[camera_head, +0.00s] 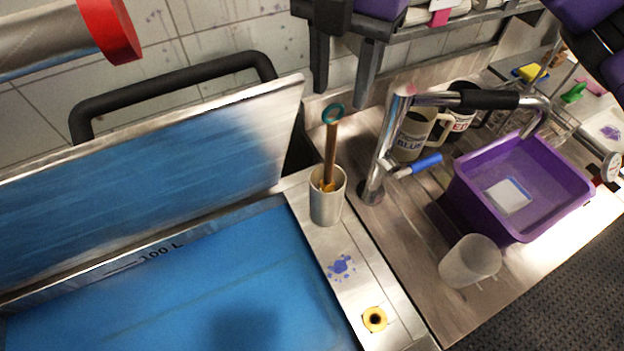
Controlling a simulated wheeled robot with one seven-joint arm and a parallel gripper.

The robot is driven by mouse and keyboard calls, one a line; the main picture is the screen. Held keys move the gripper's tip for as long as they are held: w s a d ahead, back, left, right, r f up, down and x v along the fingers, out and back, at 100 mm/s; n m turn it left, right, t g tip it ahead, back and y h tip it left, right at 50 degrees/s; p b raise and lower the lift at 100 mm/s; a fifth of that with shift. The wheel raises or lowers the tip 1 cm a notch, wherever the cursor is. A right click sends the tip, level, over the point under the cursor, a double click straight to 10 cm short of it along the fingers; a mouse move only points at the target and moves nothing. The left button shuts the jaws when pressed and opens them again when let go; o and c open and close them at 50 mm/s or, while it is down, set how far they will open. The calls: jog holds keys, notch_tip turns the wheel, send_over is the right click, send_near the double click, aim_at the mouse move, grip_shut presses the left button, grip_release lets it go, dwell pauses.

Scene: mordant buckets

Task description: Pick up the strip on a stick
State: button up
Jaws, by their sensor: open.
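A brown stick (330,150) with a teal ring at its top stands nearly upright in a pale grey cup (326,208). Something yellow-orange shows at its foot inside the cup; the lower end is hidden, and I cannot make out a strip. The cup stands on the metal rim between the blue vat and the counter. My gripper (342,96) is at the top middle, its two dark fingers apart and pointing down. In the picture it is just above the teal ring, with nothing between the fingers. I cannot tell how far apart in depth they are.
A blue-filled vat (200,290) with a raised lid (150,195) lies at left. A chrome tap (378,150) stands right of the cup. Mugs (412,135), a purple basin (525,190) and a white beaker (468,262) stand on the counter. A shelf (460,27) is behind.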

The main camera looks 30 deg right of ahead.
jog(key=b, duration=0.5)
send_over(331, 146)
jog(key=f, duration=0.6)
jog(key=shift+w, duration=0.2)
jog(key=shift+w+d+f, duration=0.1)
jog(key=shift+f, duration=1.9)
jog(key=shift+w+d+f, duration=0.1)
jog(key=shift+f, duration=1.85)
grip_shut()
